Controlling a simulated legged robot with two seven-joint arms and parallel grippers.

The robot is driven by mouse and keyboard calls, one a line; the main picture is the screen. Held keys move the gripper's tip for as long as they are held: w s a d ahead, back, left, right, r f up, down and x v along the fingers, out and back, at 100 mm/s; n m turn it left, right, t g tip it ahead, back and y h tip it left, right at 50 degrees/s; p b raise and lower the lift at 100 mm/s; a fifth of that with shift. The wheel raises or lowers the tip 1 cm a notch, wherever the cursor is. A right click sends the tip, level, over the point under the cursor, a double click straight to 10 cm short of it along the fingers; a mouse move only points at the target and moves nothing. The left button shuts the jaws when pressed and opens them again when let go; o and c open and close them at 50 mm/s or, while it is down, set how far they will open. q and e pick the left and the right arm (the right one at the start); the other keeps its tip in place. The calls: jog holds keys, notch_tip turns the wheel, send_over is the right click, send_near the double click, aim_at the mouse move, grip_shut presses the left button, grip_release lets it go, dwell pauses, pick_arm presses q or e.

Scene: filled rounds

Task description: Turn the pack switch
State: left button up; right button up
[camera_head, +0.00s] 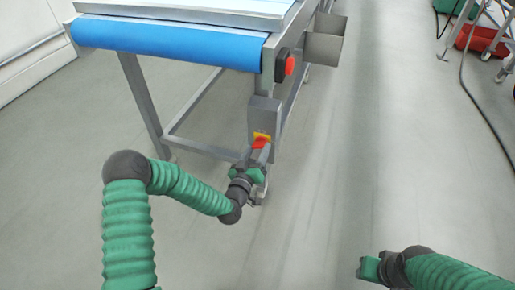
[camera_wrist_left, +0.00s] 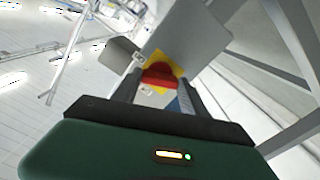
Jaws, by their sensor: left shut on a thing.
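The pack switch (camera_head: 259,142) is a red rotary handle on a yellow plate, on a grey box (camera_head: 263,114) fixed to the conveyor frame. In the left wrist view the red handle (camera_wrist_left: 160,75) sits on its yellow plate (camera_wrist_left: 178,59), between the fingers. My left gripper (camera_head: 257,159) is at the switch, its fingers shut on the red handle. The fingers hide part of the handle. My right gripper (camera_head: 370,268) is low at the right in the head view, well away from the switch; its jaw opening is not clear.
A conveyor with a blue belt (camera_head: 165,45) stands above and left of the switch. A red button (camera_head: 290,66) on a dark housing is above the switch, near a grey metal bin (camera_head: 324,45). A hose (camera_head: 478,100) lies at the right. The floor between is clear.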

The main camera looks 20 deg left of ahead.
pick_arm(q)
jog(key=shift+f+n, duration=0.1)
jog(key=shift+n, duration=0.3)
jog(key=o, duration=1.4)
jog(key=shift+a, duration=0.1)
jog(key=s+p, duration=0.2)
jog(key=s, duration=0.3)
jog(key=s+p, duration=0.2)
jog(key=s, duration=0.4)
jog(key=s+p, duration=0.2)
jog(key=s, duration=0.4)
jog(key=shift+a, duration=0.25)
